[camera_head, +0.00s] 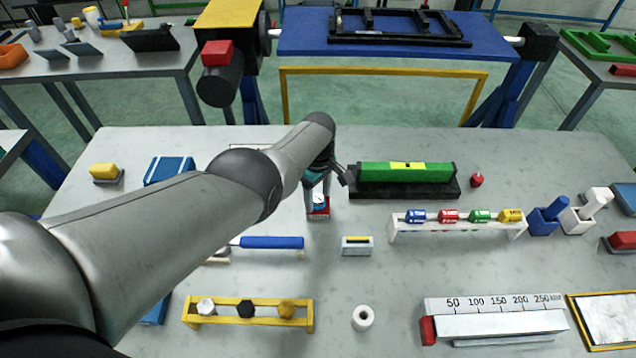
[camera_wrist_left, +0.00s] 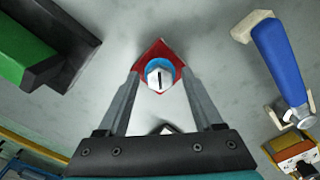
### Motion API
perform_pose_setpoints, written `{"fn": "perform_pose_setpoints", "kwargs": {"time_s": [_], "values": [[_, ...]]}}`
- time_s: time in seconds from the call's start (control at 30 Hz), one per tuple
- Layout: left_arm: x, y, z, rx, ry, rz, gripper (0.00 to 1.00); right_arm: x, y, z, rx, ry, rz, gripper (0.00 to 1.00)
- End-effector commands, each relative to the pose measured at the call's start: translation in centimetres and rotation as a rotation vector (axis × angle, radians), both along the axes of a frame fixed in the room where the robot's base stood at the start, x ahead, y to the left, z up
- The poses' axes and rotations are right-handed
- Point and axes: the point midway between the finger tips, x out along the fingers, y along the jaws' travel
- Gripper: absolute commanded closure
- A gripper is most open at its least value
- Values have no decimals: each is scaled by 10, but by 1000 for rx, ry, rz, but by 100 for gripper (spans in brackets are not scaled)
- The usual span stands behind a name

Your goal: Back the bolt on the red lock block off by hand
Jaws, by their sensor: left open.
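The red lock block (camera_head: 318,214) stands on the grey table near the middle, just below my left gripper. In the left wrist view the red lock block (camera_wrist_left: 171,46) shows as a red square turned cornerwise, with a blue ring (camera_wrist_left: 152,63) and a silver bolt (camera_wrist_left: 158,79) with a dark line across its head. My left gripper (camera_head: 318,190) points down over it. In the left wrist view the left gripper (camera_wrist_left: 160,82) is open, one finger on each side of the bolt. I cannot tell whether the fingers touch it. My right gripper is not in view.
A green bar in a black cradle (camera_head: 405,178) lies close to the right of the gripper. A blue-handled tool (camera_head: 272,243) on a rest and a small grey block (camera_head: 357,246) are nearer. A white rack (camera_head: 457,222) holds coloured pieces; a yellow rack (camera_head: 248,312) stands in front.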

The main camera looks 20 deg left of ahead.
Motion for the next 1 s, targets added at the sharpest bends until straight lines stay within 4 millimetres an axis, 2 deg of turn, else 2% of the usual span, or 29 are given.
{"fn": "perform_pose_setpoints", "kwargs": {"time_s": [0.27,0.7,0.93,1.0], "values": [[0,0,29,1,-1,0,32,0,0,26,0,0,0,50],[0,0,96,-1,-2,0,32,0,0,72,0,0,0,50],[-1,0,130,-1,-1,1,32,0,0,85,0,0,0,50],[0,0,135,-1,-1,0,32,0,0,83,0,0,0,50]]}}
